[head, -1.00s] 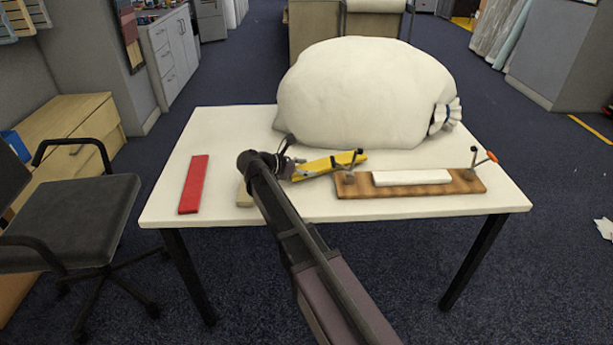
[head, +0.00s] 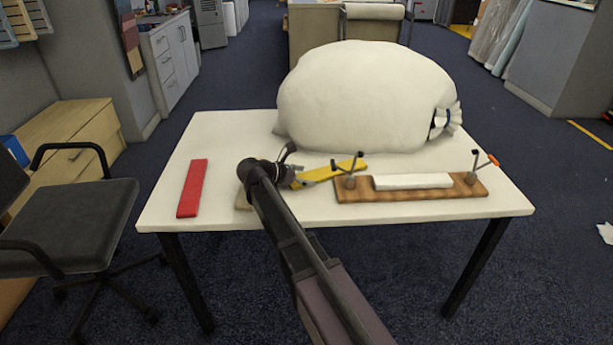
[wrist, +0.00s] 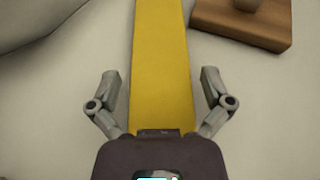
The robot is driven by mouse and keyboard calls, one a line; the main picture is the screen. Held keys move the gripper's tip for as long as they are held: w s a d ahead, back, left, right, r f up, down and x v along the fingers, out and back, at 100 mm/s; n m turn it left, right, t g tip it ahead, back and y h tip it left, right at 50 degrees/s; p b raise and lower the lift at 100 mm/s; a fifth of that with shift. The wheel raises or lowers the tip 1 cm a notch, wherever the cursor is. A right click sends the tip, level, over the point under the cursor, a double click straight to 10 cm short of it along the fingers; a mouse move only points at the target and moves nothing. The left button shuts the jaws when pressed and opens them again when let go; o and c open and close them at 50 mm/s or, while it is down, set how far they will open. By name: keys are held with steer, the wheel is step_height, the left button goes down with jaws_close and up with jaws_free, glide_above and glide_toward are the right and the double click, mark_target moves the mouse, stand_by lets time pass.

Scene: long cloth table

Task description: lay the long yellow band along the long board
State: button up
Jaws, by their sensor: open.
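The long yellow band (head: 335,173) lies on the table, slanted, its right end close to the board's left end. In the wrist view the band (wrist: 161,65) runs straight up between my fingers. My gripper (wrist: 160,88) is open, one finger on each side of the band with a gap on both sides. In the head view my gripper (head: 301,180) is over the band's left part and my arm hides that end. The long wooden board (head: 410,194) lies at the right, with a white strip (head: 412,181) on it and a metal post near each end. The board's corner (wrist: 240,22) shows at upper right in the wrist view.
A large white sack (head: 365,98) fills the back middle of the table (head: 265,207). A red strip (head: 192,188) lies at the left. An orange-tipped handle (head: 492,160) sticks out at the board's right post.

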steer(key=p+v, duration=0.4)
steer(key=v, duration=0.6)
steer(key=shift+s+a+r, duration=0.1)
steer(key=shift+r, duration=0.05)
steer(key=shift+p+v, duration=0.3)
steer(key=shift+v, duration=0.55)
steer(key=shift+s, duration=0.15)
